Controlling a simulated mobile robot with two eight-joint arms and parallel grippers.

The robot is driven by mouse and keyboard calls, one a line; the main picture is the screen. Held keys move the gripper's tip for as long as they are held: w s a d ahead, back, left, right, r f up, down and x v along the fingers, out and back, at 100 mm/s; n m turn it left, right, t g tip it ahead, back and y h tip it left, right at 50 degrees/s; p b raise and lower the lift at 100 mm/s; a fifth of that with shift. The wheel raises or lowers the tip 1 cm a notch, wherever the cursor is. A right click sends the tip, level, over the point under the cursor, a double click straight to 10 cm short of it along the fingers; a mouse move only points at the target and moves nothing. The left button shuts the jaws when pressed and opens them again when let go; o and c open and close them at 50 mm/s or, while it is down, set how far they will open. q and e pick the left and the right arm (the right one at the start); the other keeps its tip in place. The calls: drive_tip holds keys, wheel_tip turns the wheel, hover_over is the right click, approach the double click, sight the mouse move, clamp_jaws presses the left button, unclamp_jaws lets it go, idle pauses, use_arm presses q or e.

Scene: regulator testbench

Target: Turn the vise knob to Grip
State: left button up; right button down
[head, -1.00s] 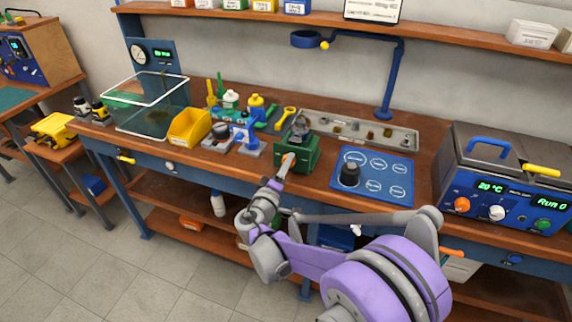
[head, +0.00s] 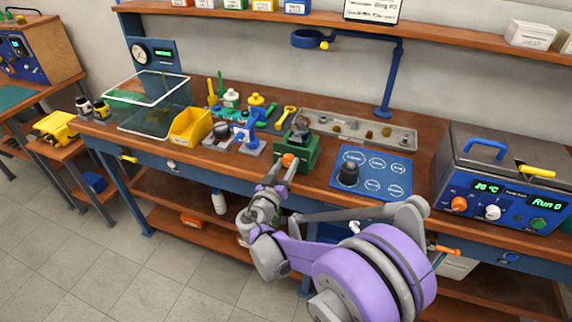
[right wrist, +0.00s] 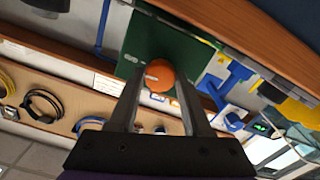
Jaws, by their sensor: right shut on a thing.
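The green vise (head: 296,152) stands at the front edge of the workbench, with a grey part in its jaws. Its orange knob (head: 288,160) is on the front face. In the right wrist view the knob (right wrist: 159,76) is round, with a pale pointer mark toward the picture's left and small pale lettering beside it on the green face. My right gripper (head: 284,170) reaches the knob from the front. Its two fingers (right wrist: 160,82) lie on either side of the knob and are shut on it; the fingertips partly hide its sides. My left gripper is not in view.
Small tools and a yellow bin (head: 190,126) stand to the left. A blue bath unit (head: 495,205) stands far right.

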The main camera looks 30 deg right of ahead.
drive_tip(key=shift+m, duration=0.6)
drive_tip(key=shift+c, duration=1.7)
unclamp_jaws()
drive_tip(key=shift+a, duration=0.1)
drive_tip(key=v, duration=1)
drive_tip(key=shift+s+a, duration=0.25)
